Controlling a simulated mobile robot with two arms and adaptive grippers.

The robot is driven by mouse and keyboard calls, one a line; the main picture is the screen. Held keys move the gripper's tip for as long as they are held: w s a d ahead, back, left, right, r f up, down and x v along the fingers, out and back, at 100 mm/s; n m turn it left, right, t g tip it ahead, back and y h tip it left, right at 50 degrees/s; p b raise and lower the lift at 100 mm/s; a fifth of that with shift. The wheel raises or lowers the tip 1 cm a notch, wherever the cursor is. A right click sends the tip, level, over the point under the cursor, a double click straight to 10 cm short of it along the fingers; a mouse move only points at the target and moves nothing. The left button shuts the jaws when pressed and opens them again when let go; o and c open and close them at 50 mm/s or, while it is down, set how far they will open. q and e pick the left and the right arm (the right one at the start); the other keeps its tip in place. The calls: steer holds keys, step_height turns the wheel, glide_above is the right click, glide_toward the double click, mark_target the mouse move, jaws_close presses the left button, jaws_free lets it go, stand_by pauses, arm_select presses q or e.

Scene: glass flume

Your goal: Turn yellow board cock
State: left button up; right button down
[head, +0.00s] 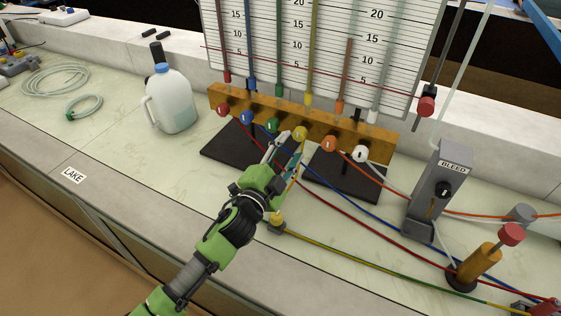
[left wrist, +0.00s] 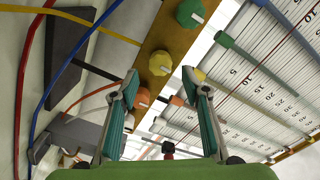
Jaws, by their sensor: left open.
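The yellow board cock (head: 299,133) is a round knob with a pale pointer mark on the orange-brown bar (head: 384,140) below the gauge board. My left gripper (head: 294,141) is open, its fingertips close in front of the yellow cock. In the left wrist view the yellow cock (left wrist: 160,63) lies just beyond and between the two fingertips (left wrist: 160,76). I cannot tell whether a finger touches it. The orange cock (left wrist: 142,97) shows beside the left finger in that view. My right gripper is not in view.
The green cock (head: 272,125) and orange cock (head: 330,144) flank the yellow one. Coloured hoses run below the bar. A grey BLEED block (head: 437,190) stands to the right, a jug (head: 171,105) to the left. The bench is clear at front left.

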arm_select(q)
steer(key=v, duration=0.5)
steer(key=shift+s+a, duration=0.1)
steer(key=shift+s, duration=0.15)
